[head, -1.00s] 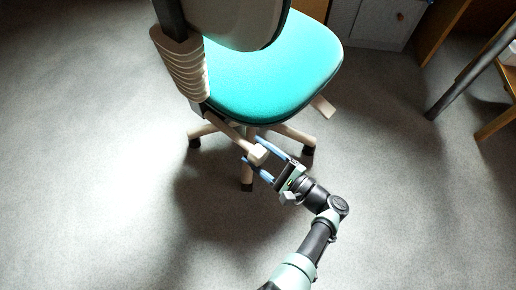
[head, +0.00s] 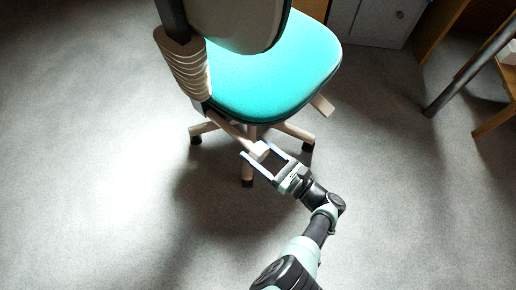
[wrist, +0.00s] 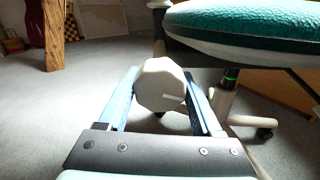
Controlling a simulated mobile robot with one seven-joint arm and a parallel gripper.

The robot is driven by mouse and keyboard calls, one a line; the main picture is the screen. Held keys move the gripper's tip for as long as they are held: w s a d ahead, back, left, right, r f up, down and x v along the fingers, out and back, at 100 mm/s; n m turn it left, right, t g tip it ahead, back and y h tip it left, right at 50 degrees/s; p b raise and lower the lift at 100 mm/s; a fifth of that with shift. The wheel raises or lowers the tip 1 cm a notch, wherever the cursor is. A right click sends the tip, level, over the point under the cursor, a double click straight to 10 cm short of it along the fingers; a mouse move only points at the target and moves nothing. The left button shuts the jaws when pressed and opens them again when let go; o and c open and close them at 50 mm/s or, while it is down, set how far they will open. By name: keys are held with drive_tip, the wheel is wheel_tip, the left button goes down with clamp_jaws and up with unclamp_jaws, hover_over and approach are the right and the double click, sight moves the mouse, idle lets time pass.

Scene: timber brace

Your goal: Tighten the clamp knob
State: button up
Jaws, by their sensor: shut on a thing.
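The clamp knob, a beige faceted knob (head: 260,149), sits at the end of a bar under the back of a teal office chair (head: 268,82). In the wrist view the knob (wrist: 161,86) is between the two blue fingers, with a short light mark on its face. My gripper (head: 256,148) reaches it from the lower right and is shut on it, one finger on each side. The wrist view also shows my gripper (wrist: 160,76) around the knob. The knob's shaft is hidden behind it in the wrist view.
The chair's star base (head: 247,182) on casters stands just beyond the knob. A paddle lever (head: 322,106) sticks out under the seat's right side. A desk leg (head: 470,66) is at the right. Grey floor (head: 90,170) at the left and front is clear.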

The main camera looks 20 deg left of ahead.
drive_tip(key=shift+s+m, duration=0.1)
drive_tip(key=shift+m, duration=0.4)
drive_tip(key=o, duration=1.4)
drive_tip(key=shift+c, duration=0.2)
drive_tip(key=v, duration=1.3)
drive_tip(key=shift+b, duration=0.35)
